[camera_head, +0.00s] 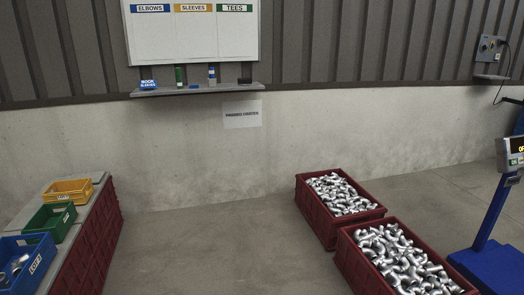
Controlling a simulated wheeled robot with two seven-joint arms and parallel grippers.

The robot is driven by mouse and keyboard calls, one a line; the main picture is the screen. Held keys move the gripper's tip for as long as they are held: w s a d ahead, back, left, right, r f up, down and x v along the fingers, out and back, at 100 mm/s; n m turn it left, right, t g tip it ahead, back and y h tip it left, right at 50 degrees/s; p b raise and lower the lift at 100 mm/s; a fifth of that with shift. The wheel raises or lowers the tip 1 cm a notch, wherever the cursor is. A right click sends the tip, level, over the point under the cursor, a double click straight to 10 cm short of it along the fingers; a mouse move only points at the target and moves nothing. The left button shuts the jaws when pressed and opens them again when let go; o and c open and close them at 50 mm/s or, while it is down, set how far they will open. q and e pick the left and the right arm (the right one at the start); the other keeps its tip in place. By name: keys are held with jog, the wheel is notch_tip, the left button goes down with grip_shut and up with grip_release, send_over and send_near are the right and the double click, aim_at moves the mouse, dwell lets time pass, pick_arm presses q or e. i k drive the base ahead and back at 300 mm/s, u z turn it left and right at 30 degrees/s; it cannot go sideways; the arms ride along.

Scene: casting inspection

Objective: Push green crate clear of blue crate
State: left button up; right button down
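The green crate (50,216) sits at the left on a grey-topped surface, in the middle of a row of three crates. The blue crate (38,260) is in front of it, nearer to me, with metal parts inside and a white label. The two crates look very close together, and I cannot tell whether they touch. The green crate's inside is dark, and I cannot make out its contents. Neither of my grippers shows in this view.
A yellow crate (70,190) stands behind the green one. The surface rests on dark red bins (100,232). Two red bins of metal fittings (338,194) stand on the floor at the right. A blue scale (492,262) stands at the far right. The middle floor is clear.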

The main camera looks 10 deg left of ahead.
aim_at(58, 224)
jog(key=u, duration=0.25)
jog(key=i, duration=2.25)
jog(key=u, duration=2.05)
jog(key=i, duration=1.15)
jog(key=u, duration=0.9)
jog(key=i, duration=0.45)
